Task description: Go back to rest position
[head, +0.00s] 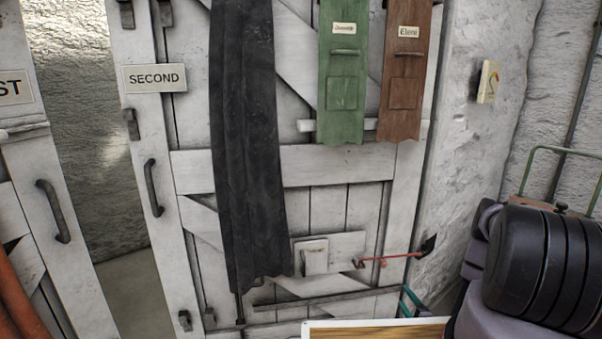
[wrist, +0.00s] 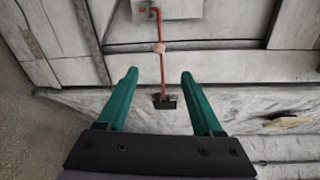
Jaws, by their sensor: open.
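My gripper (wrist: 158,76) shows in the wrist view with its two green fingers spread apart and nothing held between them. In the head view only a bit of its green fingers (head: 408,300) shows at the bottom, right of centre; the rest is hidden. A thin red rod (head: 388,258) with a dark end piece lies across the lower right of the white door in the head view. In the wrist view the red rod (wrist: 162,70) appears between the fingers, apart from both; its depth relative to them is hard to tell.
A white plank door (head: 330,165) marked SECOND (head: 155,78) fills the middle. A dark cloth (head: 248,150), a green board (head: 343,70) and a brown board (head: 405,70) hang on it. A wood-topped panel (head: 375,329) is at the bottom edge.

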